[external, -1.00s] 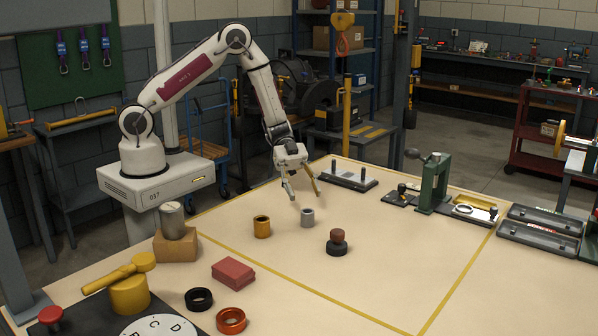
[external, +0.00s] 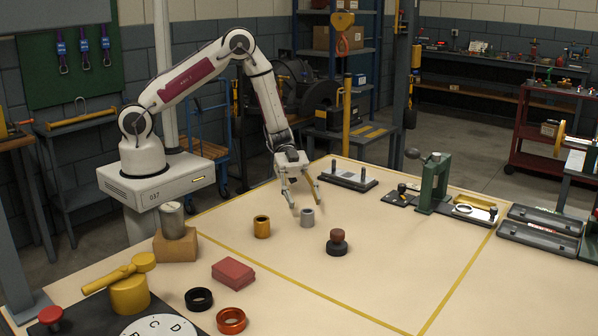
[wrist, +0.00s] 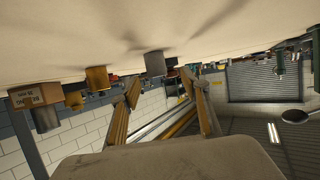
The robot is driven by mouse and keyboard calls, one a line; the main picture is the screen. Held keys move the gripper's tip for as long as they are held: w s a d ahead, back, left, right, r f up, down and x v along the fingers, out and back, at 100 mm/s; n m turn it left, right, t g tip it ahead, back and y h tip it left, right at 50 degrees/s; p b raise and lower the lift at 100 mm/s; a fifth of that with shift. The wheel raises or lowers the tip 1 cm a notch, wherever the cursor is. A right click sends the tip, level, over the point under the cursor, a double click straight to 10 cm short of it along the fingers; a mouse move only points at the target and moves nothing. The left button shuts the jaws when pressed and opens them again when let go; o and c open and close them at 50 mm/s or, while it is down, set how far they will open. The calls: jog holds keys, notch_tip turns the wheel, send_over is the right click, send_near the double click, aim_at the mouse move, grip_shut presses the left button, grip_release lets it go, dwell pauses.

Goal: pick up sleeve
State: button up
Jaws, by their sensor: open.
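A grey hollow cylinder, a sleeve (external: 307,217), stands upright on the tan table. A similar brass-coloured ring-shaped cylinder (external: 262,227) stands to its left; the frames do not show which one the task names. My gripper (external: 306,204) is open and empty, with its fingertips low over the table right by the grey sleeve. In the wrist view, which looks upside down, the grey sleeve (wrist: 155,63) lies ahead, between the directions of the two fingertips (wrist: 160,86). The brass cylinder (wrist: 97,78) is left of the left finger. Whether the fingers straddle the grey sleeve is unclear.
A dark part with a brown knob (external: 337,242) stands to the right front. A red block (external: 233,272), black ring (external: 199,299) and orange ring (external: 231,320) lie nearer the front. A dark pin fixture (external: 345,178) stands behind. The table's right middle is clear.

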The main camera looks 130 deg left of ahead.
aim_at(306, 209)
dwell(0.3)
jog(key=shift+s+d+x, duration=0.1)
jog(key=shift+d+x, duration=0.05)
jog(key=shift+x, duration=0.85)
jog(key=shift+s+d+x, duration=0.1)
jog(key=shift+d+x, duration=0.1)
jog(key=shift+x, duration=0.75)
jog(key=shift+w+d+f, duration=0.15)
jog(key=shift+w+d, duration=0.15)
jog(key=shift+w, duration=0.2)
grip_shut()
